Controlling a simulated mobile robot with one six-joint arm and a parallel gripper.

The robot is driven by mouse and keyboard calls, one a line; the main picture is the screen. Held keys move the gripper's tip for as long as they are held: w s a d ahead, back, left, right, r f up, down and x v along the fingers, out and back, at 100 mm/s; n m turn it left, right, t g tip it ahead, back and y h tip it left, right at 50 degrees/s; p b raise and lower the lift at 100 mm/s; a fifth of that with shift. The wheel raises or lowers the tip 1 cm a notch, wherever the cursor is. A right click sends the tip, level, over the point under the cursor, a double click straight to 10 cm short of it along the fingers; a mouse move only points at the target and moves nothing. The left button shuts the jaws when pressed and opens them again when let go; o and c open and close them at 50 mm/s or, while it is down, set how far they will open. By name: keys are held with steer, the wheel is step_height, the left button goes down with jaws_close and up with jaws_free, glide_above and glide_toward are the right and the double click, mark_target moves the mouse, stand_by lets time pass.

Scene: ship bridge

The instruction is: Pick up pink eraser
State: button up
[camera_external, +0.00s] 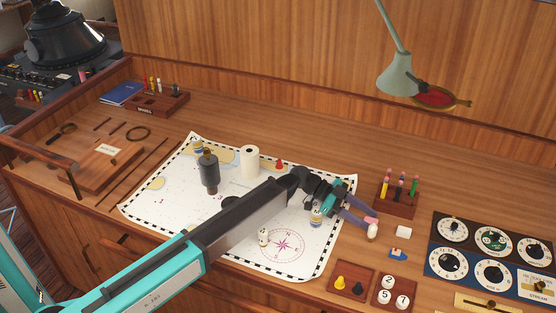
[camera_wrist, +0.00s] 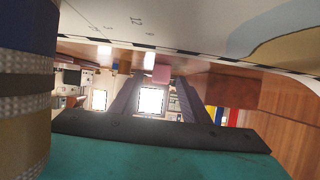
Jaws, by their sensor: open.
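The pink eraser (camera_external: 371,219) lies on the wooden desk just right of the chart, small and partly hidden at my fingertips in the external view. In the wrist view, the pink eraser (camera_wrist: 161,74) shows as a pink block between the far ends of my two dark fingers. My gripper (camera_external: 362,216) is open and reaches low over the chart's right edge, with its tips beside the eraser. It also shows in the wrist view (camera_wrist: 160,84), with a gap between the fingers. Whether a finger touches the eraser cannot be told.
A wooden pen holder (camera_external: 394,203) stands behind. A small bottle (camera_external: 316,218) stands beneath my gripper on the chart (camera_external: 210,222). A dial panel (camera_external: 485,262) is at right.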

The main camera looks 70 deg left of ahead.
steer(key=shift+w+d+f, duration=0.25)
steer(key=shift+w+d, duration=0.25)
steer(key=shift+c, duration=0.2)
jaws_close()
